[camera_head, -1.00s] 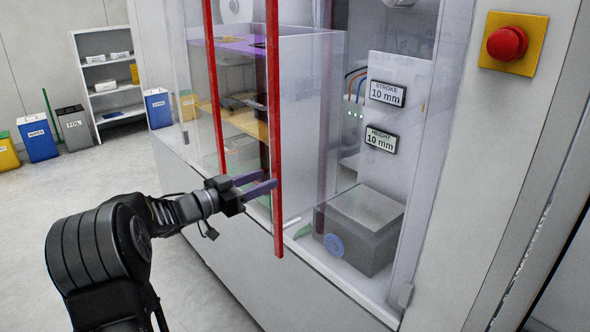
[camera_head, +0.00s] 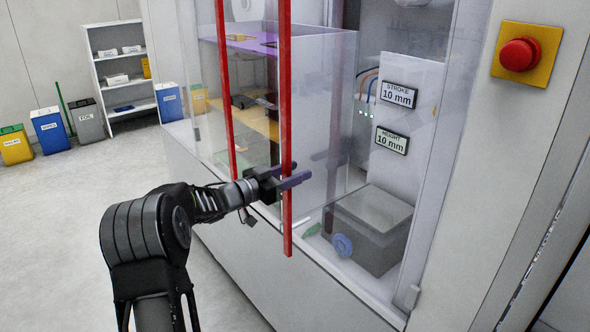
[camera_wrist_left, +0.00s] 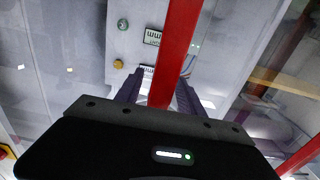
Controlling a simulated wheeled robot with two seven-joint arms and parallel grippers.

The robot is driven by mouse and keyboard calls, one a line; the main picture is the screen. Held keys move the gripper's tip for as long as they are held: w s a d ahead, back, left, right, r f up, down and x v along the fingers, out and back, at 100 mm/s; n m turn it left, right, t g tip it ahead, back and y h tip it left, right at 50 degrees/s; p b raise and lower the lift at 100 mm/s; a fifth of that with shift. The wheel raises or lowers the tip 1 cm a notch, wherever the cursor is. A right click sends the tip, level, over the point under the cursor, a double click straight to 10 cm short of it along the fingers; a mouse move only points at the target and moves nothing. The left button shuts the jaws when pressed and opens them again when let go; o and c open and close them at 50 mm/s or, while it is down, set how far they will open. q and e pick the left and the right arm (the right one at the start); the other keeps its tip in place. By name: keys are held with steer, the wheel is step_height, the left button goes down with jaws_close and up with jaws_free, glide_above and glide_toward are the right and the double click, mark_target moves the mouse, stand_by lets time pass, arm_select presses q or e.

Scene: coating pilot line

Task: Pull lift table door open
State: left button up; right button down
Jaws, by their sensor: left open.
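The lift table door is a clear panel with red edge bars. Its near red bar (camera_head: 287,120) stands out in front of the cabinet, its lower end below the sill. Another red bar (camera_head: 224,90) is farther left. My left gripper (camera_head: 318,168) is open at the lower part of the near bar, its dark purple fingers reaching past it. In the left wrist view, the red bar (camera_wrist_left: 178,45) runs between the two fingers of the gripper (camera_wrist_left: 160,92). Whether a finger touches the bar is unclear. My right gripper is out of view.
The cabinet holds a grey box (camera_head: 370,225) and stroke (camera_head: 399,94) and height (camera_head: 392,140) displays. A red emergency button (camera_head: 519,54) is on the right-hand frame. Bins (camera_head: 47,133) and a shelf unit (camera_head: 118,70) stand far left. The floor before the cabinet is clear.

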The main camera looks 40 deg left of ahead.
arm_select(q)
steer(key=shift+w, duration=0.1)
steer(key=shift+c, duration=0.5)
jaws_close()
stand_by(0.9)
